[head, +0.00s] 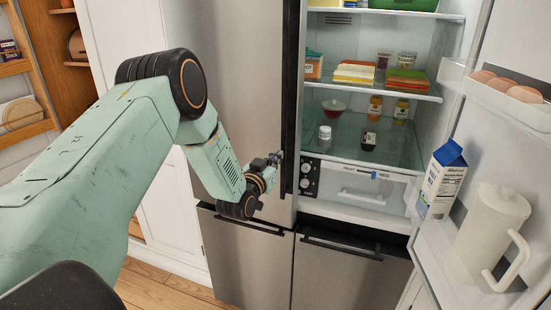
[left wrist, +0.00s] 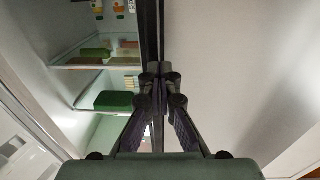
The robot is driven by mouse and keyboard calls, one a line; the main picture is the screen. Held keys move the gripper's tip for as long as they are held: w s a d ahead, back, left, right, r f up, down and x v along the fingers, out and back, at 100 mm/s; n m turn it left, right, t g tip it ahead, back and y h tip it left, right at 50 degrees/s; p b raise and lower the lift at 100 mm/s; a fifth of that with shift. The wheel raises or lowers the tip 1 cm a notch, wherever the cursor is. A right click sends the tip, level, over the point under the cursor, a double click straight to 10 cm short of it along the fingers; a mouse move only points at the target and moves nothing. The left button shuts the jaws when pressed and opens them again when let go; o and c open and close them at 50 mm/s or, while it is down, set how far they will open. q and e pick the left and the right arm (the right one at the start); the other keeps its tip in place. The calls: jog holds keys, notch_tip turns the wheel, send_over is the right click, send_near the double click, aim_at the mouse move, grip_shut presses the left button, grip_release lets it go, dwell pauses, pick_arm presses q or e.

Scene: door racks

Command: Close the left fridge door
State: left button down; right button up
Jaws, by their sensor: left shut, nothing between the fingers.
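The left fridge door (head: 237,75) is the tall stainless steel panel in the middle of the head view, with a dark vertical strip along its right edge. It looks flush or nearly flush with the drawer front below; I cannot tell whether a small gap is left. My left gripper (head: 277,158) is at the door's right edge, beside the dark strip. In the left wrist view the left gripper's fingertips (left wrist: 162,72) are together and empty, close to the dark edge; contact is unclear. The door (left wrist: 240,70) fills the right of that view. My right gripper is out of view.
The right fridge door (head: 480,145) stands wide open, holding eggs (head: 505,86), a milk carton (head: 443,180) and a white jug (head: 490,235). The fridge interior (head: 350,125) shows stocked shelves. Steel drawers (head: 245,265) are below. An open wooden cabinet (head: 45,50) stands at left.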

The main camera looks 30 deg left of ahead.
pick_arm(q)
jog(key=w+b, duration=0.3)
jog(key=shift+w+d+r, duration=0.1)
jog(key=shift+w+r, duration=0.15)
jog(key=shift+w, duration=0.15)
jog(key=shift+d+r, duration=0.1)
jog(key=shift+d, duration=0.05)
dwell(0.3)
